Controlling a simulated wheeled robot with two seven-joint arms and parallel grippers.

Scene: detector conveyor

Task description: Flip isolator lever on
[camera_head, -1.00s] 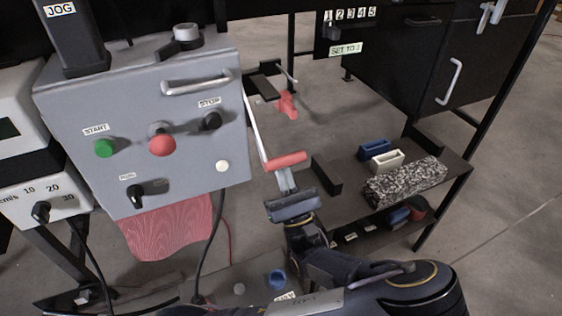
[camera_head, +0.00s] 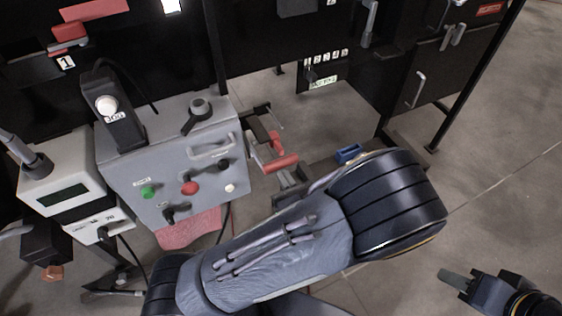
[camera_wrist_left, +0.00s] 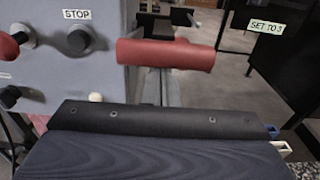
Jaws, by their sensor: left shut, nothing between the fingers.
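A lever with a red horizontal grip (camera_head: 281,163) stands at the right side of the grey control box (camera_head: 172,165). No readable label marks it as the isolator. The red grip (camera_wrist_left: 165,55) also shows across the upper middle of the left wrist view. My left gripper (camera_head: 279,176) is shut and empty, its fingertips just below the grip in the picture; I cannot tell whether they touch it. Its fingers (camera_wrist_left: 160,86) point toward the grip in the wrist view. My left arm hides part of the gripper. My right gripper (camera_head: 456,279) is at the lower right, away from the lever; its jaw opening is unclear.
The box carries a green button (camera_head: 148,192), a red knob (camera_head: 190,188) and a black STOP knob (camera_wrist_left: 80,40). Another red piece (camera_head: 276,141) is behind the grip. A blue block (camera_head: 348,153) lies right of the lever. Black cabinets (camera_head: 420,75) stand behind.

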